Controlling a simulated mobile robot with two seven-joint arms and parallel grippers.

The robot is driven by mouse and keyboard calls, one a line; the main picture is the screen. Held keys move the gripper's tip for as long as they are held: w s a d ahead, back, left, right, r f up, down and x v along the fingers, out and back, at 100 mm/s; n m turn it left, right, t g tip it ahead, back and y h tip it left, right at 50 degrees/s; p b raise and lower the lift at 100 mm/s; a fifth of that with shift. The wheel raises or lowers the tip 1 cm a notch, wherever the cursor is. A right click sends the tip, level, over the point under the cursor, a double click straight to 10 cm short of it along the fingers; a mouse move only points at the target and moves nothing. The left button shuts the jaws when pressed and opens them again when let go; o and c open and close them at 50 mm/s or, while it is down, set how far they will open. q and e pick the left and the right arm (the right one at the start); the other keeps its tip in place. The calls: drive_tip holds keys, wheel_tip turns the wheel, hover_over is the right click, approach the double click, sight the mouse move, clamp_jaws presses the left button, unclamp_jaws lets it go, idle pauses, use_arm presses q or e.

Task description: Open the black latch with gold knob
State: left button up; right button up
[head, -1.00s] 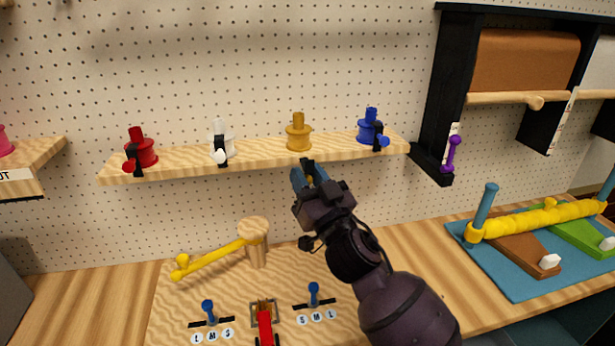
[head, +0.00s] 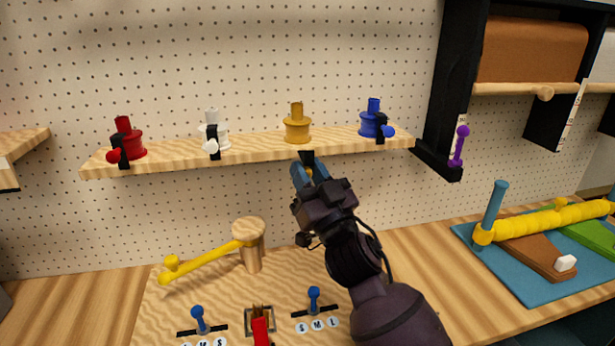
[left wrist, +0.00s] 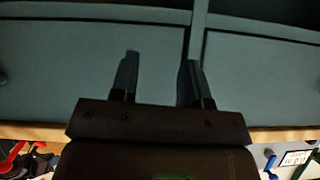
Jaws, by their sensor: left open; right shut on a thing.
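The gold spool (head: 297,128) stands on the wooden shelf. The black latch (head: 307,157) shows at the shelf's front edge, just below the spool and above my right fingertips. My right gripper (head: 309,172) reaches up from below and is shut on the gold knob, of which only a sliver shows between the blue fingers. The latch is partly hidden by the gripper, so its exact angle is hard to tell. My left gripper (left wrist: 157,78) is open and empty in the left wrist view, in front of grey-blue cabinet fronts; it is outside the head view.
Red (head: 124,140), white (head: 213,130) and blue (head: 374,121) spools with black latches share the shelf (head: 255,152). Below are a yellow-armed wooden post (head: 250,245) and blue levers (head: 314,300). A black rack (head: 437,150) stands right of the shelf.

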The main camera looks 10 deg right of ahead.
drive_tip(key=shift+a, duration=0.1)
drive_tip(key=o, duration=0.9)
drive_tip(key=shift+a, duration=0.1)
drive_tip(key=shift+c, duration=0.2)
drive_tip(key=b+v, duration=0.1)
drive_tip(key=v, duration=0.9)
drive_tip(key=shift+s+d, duration=0.2)
drive_tip(key=shift+s, duration=0.15)
